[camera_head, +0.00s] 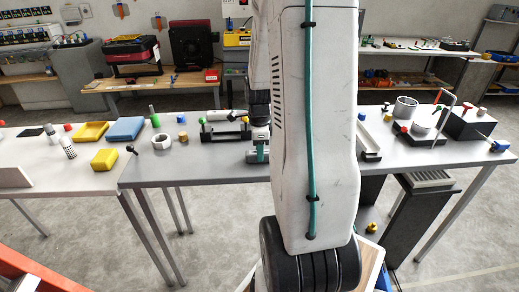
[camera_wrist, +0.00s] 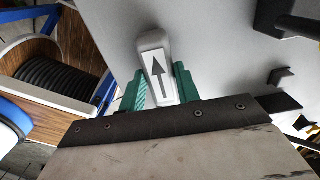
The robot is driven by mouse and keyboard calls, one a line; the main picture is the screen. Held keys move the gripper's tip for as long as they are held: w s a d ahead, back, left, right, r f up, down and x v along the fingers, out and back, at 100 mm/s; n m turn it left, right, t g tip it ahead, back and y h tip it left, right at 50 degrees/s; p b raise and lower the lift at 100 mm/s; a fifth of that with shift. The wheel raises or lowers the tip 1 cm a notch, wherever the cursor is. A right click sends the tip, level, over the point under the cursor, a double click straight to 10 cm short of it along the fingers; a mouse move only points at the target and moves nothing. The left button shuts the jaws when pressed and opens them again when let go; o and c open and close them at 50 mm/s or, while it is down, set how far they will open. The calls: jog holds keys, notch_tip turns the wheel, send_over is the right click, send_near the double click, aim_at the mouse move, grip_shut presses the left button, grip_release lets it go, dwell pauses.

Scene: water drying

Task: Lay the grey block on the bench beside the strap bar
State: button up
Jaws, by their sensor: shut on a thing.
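The grey block (camera_wrist: 151,42), a rounded light-grey piece with a black arrow on a white label, sits between the two green fingers of my gripper (camera_wrist: 158,88) in the wrist view. The fingers are shut on it. In the head view my gripper (camera_head: 257,152) is low over the front part of the grey bench (camera_head: 200,175), partly hidden by my arm. I cannot tell whether the block touches the bench. A black bracketed holder (camera_head: 225,131) stands just behind and left of the gripper; I cannot tell for sure whether it is the strap bar.
A black box (camera_head: 468,123) and white cylinders stand at the right. The bench front left of my gripper is clear. My arm hides the bench's middle.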

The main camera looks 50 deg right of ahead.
jog(key=o, duration=1)
jog(key=shift+f, duration=0.1)
notch_tip(320, 180, up, 12)
jog(key=s+a+r+n, duration=0.1)
jog(key=a+r+n, duration=0.2)
jog(key=a+n, duration=0.4)
jog(key=a+r+n, duration=0.4)
jog(key=a+n, duration=0.1)
jog(key=a, duration=0.4)
jog(key=s+a+n, duration=0.3)
jog(key=a+n, duration=0.1)
jog(key=n, duration=0.1)
jog(key=s+a+n, duration=0.4)
jog(key=a+n, duration=0.1)
jog(key=s+a+r+n+t, duration=0.1)
jog(key=s+a+n, duration=0.3)
jog(key=a+n, duration=0.1)
jog(key=shift+s+r+n, duration=0.1)
jog(key=shift+n, duration=0.4)
